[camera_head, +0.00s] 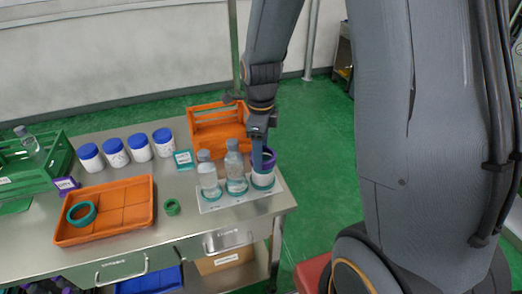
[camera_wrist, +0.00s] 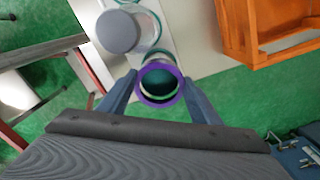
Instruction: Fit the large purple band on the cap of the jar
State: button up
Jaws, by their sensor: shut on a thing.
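My gripper (camera_head: 262,160) points down at the right end of the table. It is shut on the large purple band (camera_head: 270,154), and the wrist view shows the band (camera_wrist: 160,101) held level between the two fingers. The jar (camera_head: 263,180), pale with a teal ring at its foot, stands upright directly below. In the wrist view, a dark teal round surface with a pale rim (camera_wrist: 143,88) shows through the band, roughly centred. The fingers hide part of the jar's top, so I cannot tell whether the band touches the cap.
Two clear bottles (camera_head: 236,178) (camera_head: 209,182) stand close left of the jar on a white mat (camera_head: 212,207). An orange crate (camera_head: 218,116) is behind. An orange tray (camera_head: 137,227) holds a teal band (camera_head: 70,216); a green band (camera_head: 172,207) lies beside it. Several blue-lidded jars (camera_head: 115,152) stand farther left.

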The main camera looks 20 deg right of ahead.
jog(key=shift+f+b, duration=0.55)
jog(key=shift+f, duration=0.65)
jog(key=o, duration=1.1)
jog(key=shift+c, duration=0.2)
jog(key=shift+o, duration=0.4)
jog(key=o, duration=0.4)
